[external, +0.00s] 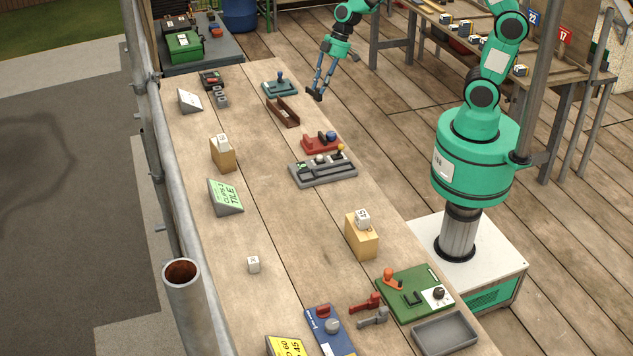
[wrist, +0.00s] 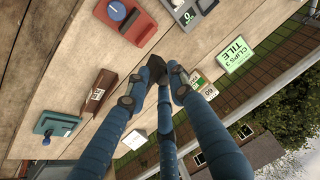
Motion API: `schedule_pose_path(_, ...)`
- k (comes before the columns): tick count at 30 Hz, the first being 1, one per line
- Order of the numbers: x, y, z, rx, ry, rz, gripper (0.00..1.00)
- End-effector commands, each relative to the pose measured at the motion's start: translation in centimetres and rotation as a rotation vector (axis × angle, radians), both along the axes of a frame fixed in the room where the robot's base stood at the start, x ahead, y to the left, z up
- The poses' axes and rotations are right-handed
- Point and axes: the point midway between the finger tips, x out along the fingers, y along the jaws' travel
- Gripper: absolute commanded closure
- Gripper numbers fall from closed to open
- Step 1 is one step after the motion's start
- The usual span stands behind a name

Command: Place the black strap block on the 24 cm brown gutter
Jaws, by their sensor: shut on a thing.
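The black strap block (wrist: 151,71) is a small dark piece between the fingertips in the wrist view. My gripper (external: 317,88) is shut on it; the block also shows as a dark shape at the fingertips in the external view (external: 315,95). The brown gutter (external: 283,112) is a short trough on the table's far part. In the wrist view the gutter (wrist: 98,93) lies left of my fingers and carries a small white label, too small to read surely. My gripper is right of the gutter in the external view, apart from it, near the table edge.
A teal fixture (external: 280,86) stands just behind the gutter, and a red one (external: 321,142) and a grey tray (external: 323,168) stand in front. Small grey blocks (external: 221,97) lie to the left. Bare planks (external: 247,122) surround the gutter's left side.

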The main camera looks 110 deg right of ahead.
Motion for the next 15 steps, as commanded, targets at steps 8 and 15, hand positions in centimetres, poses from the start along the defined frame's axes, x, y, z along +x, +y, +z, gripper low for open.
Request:
schedule_pose_path(8,-4.2,-5.4,0.0,0.013,-0.002,-0.161,1.0)
schedule_pose_path(15,-7.0,-8.3,0.0,0.02,-0.003,-0.258,1.0)
